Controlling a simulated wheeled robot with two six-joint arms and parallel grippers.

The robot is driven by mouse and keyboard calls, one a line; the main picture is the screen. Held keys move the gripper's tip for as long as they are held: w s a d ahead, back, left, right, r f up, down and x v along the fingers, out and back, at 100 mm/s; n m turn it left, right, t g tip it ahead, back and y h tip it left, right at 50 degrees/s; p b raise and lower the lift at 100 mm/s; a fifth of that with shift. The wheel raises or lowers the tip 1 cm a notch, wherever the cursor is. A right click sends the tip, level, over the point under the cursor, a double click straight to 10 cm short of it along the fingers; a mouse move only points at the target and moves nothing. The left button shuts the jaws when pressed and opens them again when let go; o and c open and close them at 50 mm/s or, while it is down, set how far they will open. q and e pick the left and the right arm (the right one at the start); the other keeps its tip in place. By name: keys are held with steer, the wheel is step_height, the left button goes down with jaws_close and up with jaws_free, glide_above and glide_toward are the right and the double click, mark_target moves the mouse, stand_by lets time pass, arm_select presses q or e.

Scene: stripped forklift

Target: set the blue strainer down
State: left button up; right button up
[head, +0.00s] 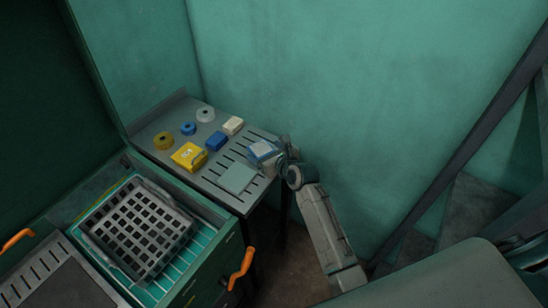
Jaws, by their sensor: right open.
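A small blue thing with a pale top (262,149), perhaps the blue strainer, is at the right end of the slotted metal table (211,180). It is too small to tell its shape. My right gripper (271,157) is right at it and open, its arm coming up from the lower right. The fingers are small and partly hidden, and I cannot tell whether they touch the blue thing. My left gripper is not in view.
On the table are a yellow roll (163,140), a blue roll (188,128), a white roll (205,114), a yellow box (189,156), a blue box (215,141), a cream block (233,125) and a pale green square (236,178). A grey crate (166,257) sits in the open drawer in front.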

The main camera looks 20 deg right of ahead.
steer(key=b+v, duration=0.1)
steer(key=v, duration=1.1)
steer(key=shift+w, duration=0.1)
